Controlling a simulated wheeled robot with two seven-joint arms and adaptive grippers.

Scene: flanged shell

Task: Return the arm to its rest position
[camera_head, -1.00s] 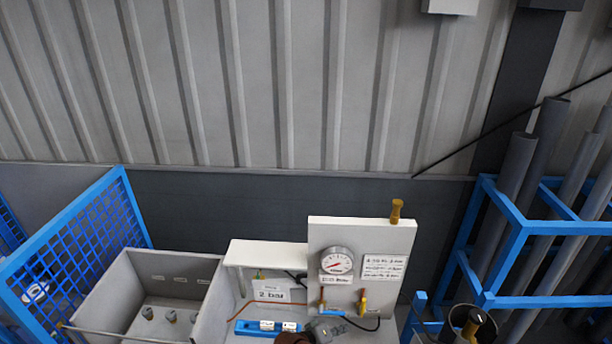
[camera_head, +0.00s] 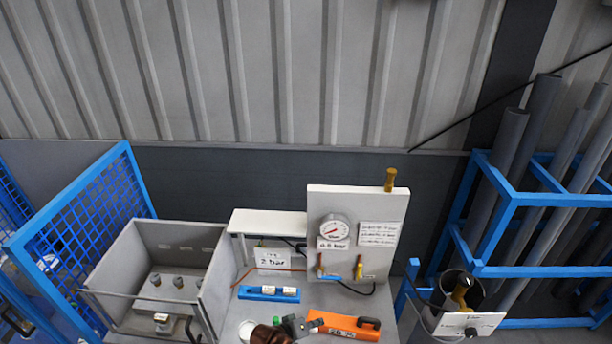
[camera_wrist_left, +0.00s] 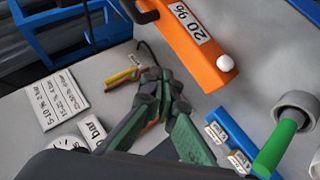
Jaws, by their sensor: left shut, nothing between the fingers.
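My left gripper (camera_head: 298,326) shows at the bottom of the head view, above the grey bench (camera_head: 226,318). It sits just left of an orange tool (camera_head: 345,325) with a dark handle. In the left wrist view, the gripper's green-and-dark fingers (camera_wrist_left: 158,88) meet at the tips with nothing held. The orange tool (camera_wrist_left: 195,45) with its white ball end lies beyond the fingers. Most of my left arm is out of the head view. My right gripper is not in view.
A grey bin (camera_head: 150,250) and blue mesh cage (camera_head: 88,220) are at left; a bucket (camera_head: 438,303) and pipe rack (camera_head: 520,270) at right.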

